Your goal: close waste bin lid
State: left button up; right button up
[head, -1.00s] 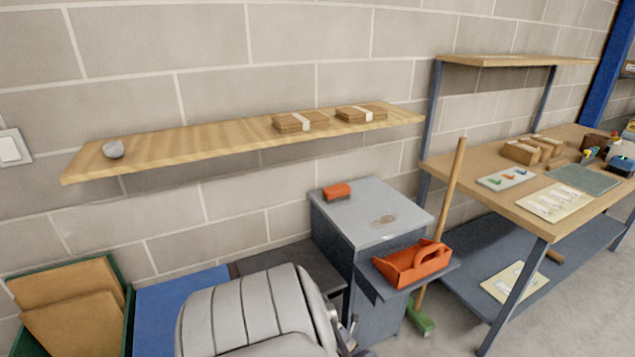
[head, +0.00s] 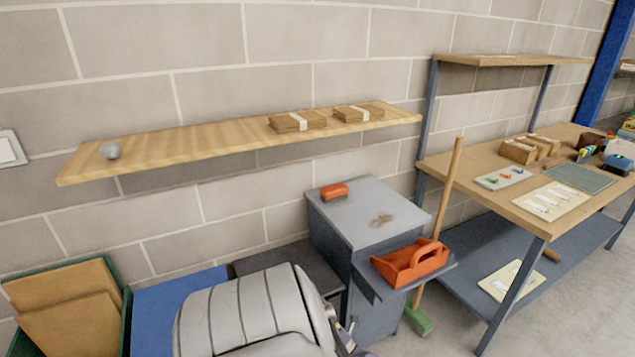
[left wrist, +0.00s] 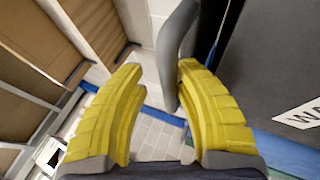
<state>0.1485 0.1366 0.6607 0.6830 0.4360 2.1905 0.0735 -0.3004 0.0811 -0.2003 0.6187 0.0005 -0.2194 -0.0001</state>
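In the left wrist view a dark grey panel (left wrist: 275,75) fills the right side, with a white label (left wrist: 300,118) starting "WA"; it looks like part of the waste bin. A lighter grey rounded piece (left wrist: 177,45) stands beside it, just past the right fingertip; I cannot tell if they touch. My left gripper (left wrist: 160,66) has its yellow fingers apart, with nothing clearly held between them. In the head view a dark grey flat top (head: 285,265) sits behind my pale grey arm, which hides much of that area. My right gripper is not in view.
A green bin (head: 125,310) with cardboard and a blue flat surface (head: 180,305) are at lower left. A grey cabinet (head: 365,215) has an orange tote (head: 410,262) on its side shelf. A broom (head: 440,215) leans beside it. A wooden shelf (head: 210,142) overhangs from the wall.

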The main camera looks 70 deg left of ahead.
pick_arm(q)
jog(key=v, duration=0.7)
jog(key=shift+r, duration=0.1)
dwell(0.4)
jog(key=shift+w, duration=0.1)
